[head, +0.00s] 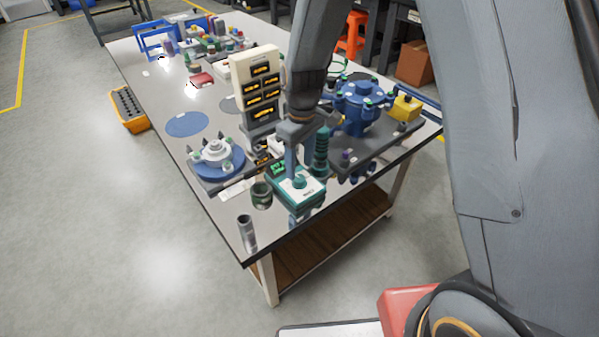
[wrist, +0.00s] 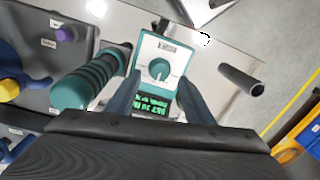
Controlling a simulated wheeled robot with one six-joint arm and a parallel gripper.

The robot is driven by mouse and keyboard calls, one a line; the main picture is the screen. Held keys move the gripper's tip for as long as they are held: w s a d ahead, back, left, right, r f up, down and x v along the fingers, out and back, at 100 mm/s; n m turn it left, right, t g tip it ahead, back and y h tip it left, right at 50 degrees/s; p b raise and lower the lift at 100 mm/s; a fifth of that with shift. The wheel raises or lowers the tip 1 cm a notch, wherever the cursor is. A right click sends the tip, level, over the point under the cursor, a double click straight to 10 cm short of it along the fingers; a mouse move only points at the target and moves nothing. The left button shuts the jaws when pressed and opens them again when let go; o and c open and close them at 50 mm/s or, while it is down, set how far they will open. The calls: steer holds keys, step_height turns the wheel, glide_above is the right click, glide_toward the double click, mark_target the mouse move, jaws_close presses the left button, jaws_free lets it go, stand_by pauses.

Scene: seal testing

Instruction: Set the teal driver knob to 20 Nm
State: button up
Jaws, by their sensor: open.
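The teal driver base (head: 297,196) stands near the front corner of the table, with a white top plate. Its round teal knob (wrist: 158,69) has a pale pointer mark on the side toward the display. The green-lit display (wrist: 152,104) shows upside down in the wrist view, and its setting is too small to read surely. My gripper (wrist: 158,80) is open, its two dark fingers reaching toward the knob from either side. I cannot tell whether they touch it. In the head view my wrist hangs over the base and partly hides it.
A ribbed teal handle (wrist: 88,85) stands close beside the base. A grey tube (head: 246,232) stands near the table corner. A dark green cup (head: 262,194) and a blue flange fixture (head: 218,162) are to the left, a blue valve body (head: 360,98) to the right.

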mark_target(299, 178)
steer(key=shift+s+f+p, duration=0.1)
steer(key=shift+f+p, duration=0.25)
steer(key=shift+f, duration=1.7)
steer(key=c, duration=1.1)
steer(key=shift+o, duration=0.2)
steer(key=shift+m, duration=0.3)
steer(key=m, duration=0.3)
steer(key=shift+p, duration=0.4)
steer(key=shift+m+p, duration=0.4)
steer(key=shift+m, duration=1.6)
